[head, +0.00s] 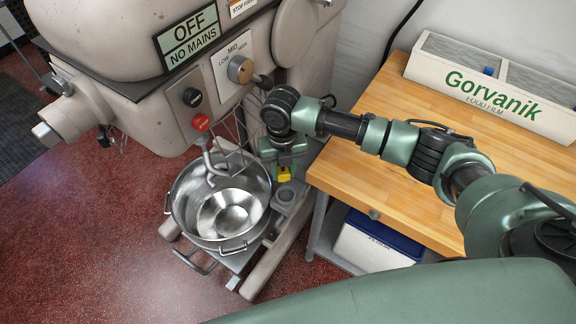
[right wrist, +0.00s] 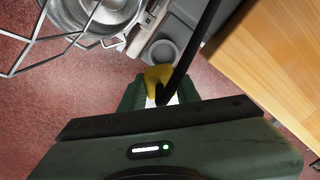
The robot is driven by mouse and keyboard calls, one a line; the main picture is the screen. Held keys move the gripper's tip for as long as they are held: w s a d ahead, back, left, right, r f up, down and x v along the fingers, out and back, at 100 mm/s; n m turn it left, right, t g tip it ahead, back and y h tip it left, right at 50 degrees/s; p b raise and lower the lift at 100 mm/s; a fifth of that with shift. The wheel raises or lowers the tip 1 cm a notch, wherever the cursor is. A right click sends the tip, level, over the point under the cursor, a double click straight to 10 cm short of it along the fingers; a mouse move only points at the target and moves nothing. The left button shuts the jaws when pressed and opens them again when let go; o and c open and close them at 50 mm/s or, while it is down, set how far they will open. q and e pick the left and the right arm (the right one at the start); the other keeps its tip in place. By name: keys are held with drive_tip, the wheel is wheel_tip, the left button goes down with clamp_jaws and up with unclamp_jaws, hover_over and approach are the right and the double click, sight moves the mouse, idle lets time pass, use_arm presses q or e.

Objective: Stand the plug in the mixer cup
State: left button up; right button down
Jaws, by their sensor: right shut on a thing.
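The yellow plug (head: 284,174) is between the fingers of my right gripper (head: 285,168), which is shut on it. In the right wrist view the plug (right wrist: 157,74) shows at the tip of the gripper (right wrist: 158,92), with a black cable (right wrist: 192,60) running up and to the right from it. The grey round mixer cup (head: 286,195) is on the mixer's base beside the bowl. It lies just beyond the plug in the right wrist view (right wrist: 163,50). The plug appears above the cup's near side; the gap between them is hard to tell. My left gripper is not in view.
The steel mixer bowl (head: 180,206) is left of the cup, with the wire guard (right wrist: 36,40) close by. The mixer head (head: 150,100) is above. A wooden table (head: 390,196) stands to the right, with a Gorvanik film box (head: 420,72) on it.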

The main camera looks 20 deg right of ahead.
drive_tip(key=shift+w+d+f, duration=0.15)
drive_tip(key=shift+w+d, duration=0.05)
drive_tip(key=shift+d, duration=0.55)
drive_tip(key=shift+a, duration=0.25)
drive_tip(key=shift+s+a+f, duration=0.1)
drive_tip(key=shift+a+f, duration=0.05)
drive_tip(key=shift+f, duration=0.4)
wheel_tip(320, 180, down, 3)
drive_tip(key=shift+f+b, duration=0.2)
drive_tip(key=shift+b, duration=0.85)
drive_tip(key=shift+f+b, duration=0.35)
drive_tip(key=shift+f, duration=0.45)
drive_tip(key=shift+f+b, duration=0.4)
drive_tip(key=shift+f, duration=0.45)
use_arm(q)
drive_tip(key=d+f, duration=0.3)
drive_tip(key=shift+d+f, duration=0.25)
